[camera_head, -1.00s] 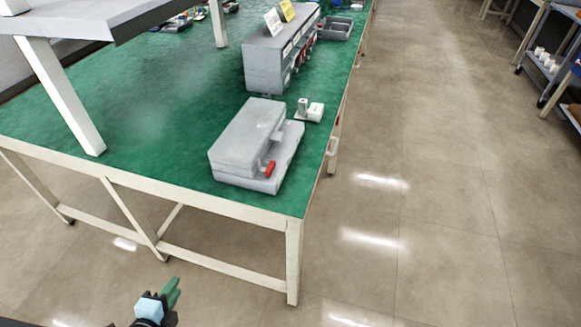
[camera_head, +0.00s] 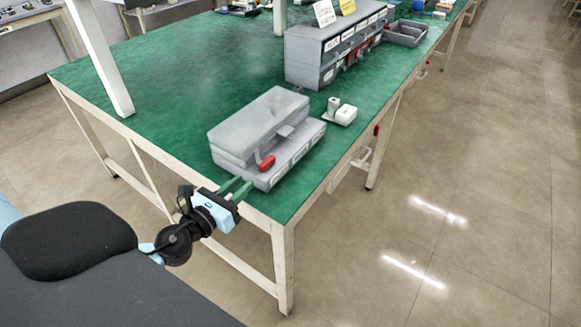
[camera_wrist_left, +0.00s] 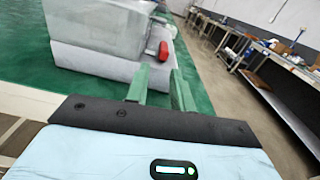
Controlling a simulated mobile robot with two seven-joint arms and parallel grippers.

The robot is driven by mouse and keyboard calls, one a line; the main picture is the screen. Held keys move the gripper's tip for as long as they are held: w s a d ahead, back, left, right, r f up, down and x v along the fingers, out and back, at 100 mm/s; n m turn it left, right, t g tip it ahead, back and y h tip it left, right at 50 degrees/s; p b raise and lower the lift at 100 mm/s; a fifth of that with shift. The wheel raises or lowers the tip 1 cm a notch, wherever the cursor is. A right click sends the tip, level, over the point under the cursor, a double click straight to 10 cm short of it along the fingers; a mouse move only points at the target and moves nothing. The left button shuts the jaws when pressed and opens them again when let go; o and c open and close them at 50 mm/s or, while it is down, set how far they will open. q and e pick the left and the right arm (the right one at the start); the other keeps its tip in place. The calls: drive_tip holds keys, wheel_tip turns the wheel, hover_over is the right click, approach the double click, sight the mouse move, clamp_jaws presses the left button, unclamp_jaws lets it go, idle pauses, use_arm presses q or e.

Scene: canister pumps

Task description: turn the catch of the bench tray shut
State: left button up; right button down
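The bench tray (camera_head: 238,171) is a grey box with a grey lid (camera_head: 258,122), standing near the corner of the green bench. Its red catch (camera_head: 267,163) sits on the side facing the front right. The tray (camera_wrist_left: 100,65) and red catch (camera_wrist_left: 163,51) also show in the left wrist view, the catch beyond the fingers. My left gripper (camera_head: 240,186) is at the bench edge, just in front of the tray and short of the catch. Its two green fingers (camera_wrist_left: 159,82) are apart with nothing between them. My right gripper is not in view.
A small white item (camera_head: 346,114) stands behind the tray. A grey drawer cabinet (camera_head: 310,58) and an open grey bin (camera_head: 408,31) are farther back. A white bench post (camera_head: 100,60) rises at left. The bench top (camera_head: 175,110) left of the tray is clear.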

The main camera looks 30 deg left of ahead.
sight(261, 167)
use_arm(q)
drive_tip(key=shift+w+d+r+m, duration=0.3)
drive_tip(key=shift+w+r+m, duration=0.05)
drive_tip(key=shift+w+m, duration=0.15)
drive_tip(key=shift+w, duration=0.45)
drive_tip(key=shift+w+d+p, duration=0.15)
drive_tip(key=shift+w+p, duration=0.15)
drive_tip(key=shift+w, duration=1.4)
drive_tip(key=shift+w+d+p, duration=0.15)
drive_tip(key=shift+w+p, duration=0.1)
drive_tip(key=shift+w, duration=1.45)
clamp_jaws()
